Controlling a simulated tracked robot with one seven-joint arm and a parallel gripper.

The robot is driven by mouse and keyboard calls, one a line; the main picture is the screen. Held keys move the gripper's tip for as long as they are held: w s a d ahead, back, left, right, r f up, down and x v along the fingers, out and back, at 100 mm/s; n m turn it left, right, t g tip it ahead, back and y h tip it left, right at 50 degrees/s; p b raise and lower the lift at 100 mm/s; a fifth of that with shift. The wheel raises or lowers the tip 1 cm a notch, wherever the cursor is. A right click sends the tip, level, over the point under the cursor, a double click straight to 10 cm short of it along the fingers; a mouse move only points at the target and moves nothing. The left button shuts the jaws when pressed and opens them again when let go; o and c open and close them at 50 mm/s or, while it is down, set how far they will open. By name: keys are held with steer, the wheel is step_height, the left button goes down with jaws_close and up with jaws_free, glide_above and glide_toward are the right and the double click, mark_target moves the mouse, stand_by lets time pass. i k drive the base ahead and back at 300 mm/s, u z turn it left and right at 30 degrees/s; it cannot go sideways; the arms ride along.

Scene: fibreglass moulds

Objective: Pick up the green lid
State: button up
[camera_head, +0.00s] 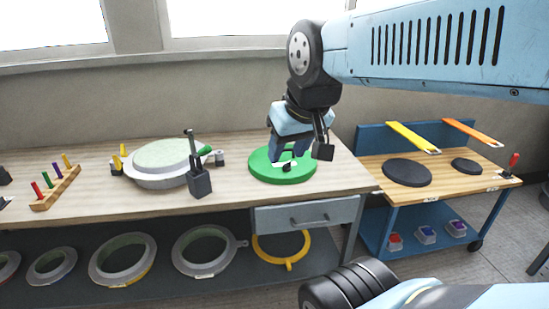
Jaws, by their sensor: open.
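The green lid (268,174) is a flat round disc lying on the wooden workbench (345,176), near its right end. A small dark knob shows at its middle, with a pale patch around it. My gripper (299,160) is above the lid, pointing down, with its jaws open and partly covering the lid's far side. I cannot tell whether the fingers touch the knob.
A grey round mould (158,182) and a dark block with an upright handle (200,182) stand left of the lid. A rack of coloured pegs (55,188) is further left. A blue cart (395,214) with black discs stands right.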

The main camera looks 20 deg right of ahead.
mark_target(260, 166)
steer(key=u, duration=0.45)
steer(key=i, duration=1.05)
steer(key=z, duration=0.45)
